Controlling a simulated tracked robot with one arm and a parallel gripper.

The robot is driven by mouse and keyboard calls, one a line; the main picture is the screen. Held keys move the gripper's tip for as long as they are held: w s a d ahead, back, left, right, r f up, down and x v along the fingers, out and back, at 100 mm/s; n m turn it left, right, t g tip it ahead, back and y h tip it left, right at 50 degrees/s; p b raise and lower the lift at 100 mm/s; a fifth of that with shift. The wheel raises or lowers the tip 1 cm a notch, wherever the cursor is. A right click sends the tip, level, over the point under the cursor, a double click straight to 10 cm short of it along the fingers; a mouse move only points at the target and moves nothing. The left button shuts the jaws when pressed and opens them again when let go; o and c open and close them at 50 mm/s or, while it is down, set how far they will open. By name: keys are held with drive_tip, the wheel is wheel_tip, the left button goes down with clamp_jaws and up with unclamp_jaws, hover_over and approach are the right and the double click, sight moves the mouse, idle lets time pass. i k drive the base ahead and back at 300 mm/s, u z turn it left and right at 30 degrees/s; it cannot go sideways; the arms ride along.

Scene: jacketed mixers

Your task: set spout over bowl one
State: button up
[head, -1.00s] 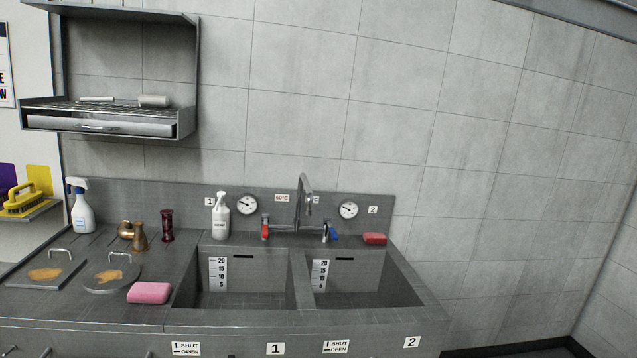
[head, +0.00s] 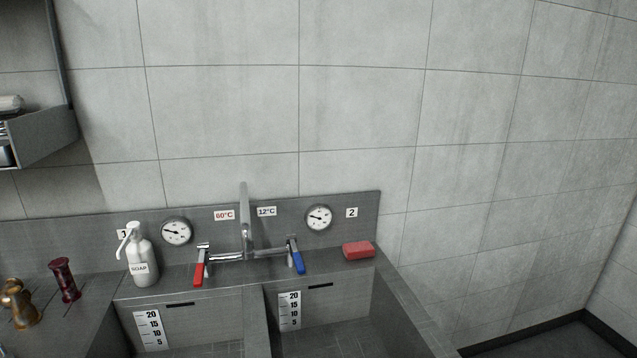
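The metal spout (head: 244,215) rises from the mixer body (head: 232,257) between the two bowls and appears close to the line of the divider. Its outlet end is hard to make out. The red lever (head: 199,270) is at the mixer's left end and the blue lever (head: 297,259) at its right end. Bowl one (head: 185,325), on the left, has a level scale on its back wall. Bowl two (head: 335,315), on the right, has a similar scale. Both bowl floors are partly cut off below. My gripper is not in view.
A white soap bottle (head: 142,262) stands behind bowl one, and a red sponge or bar (head: 358,250) lies behind bowl two. Dark red (head: 65,280) and brass (head: 19,303) fittings stand at left. A wall shelf (head: 40,138) juts out upper left.

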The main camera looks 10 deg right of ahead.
sight(248, 251)
drive_tip(key=z, duration=0.05)
drive_tip(key=i, duration=1.6)
drive_tip(key=u, duration=0.35)
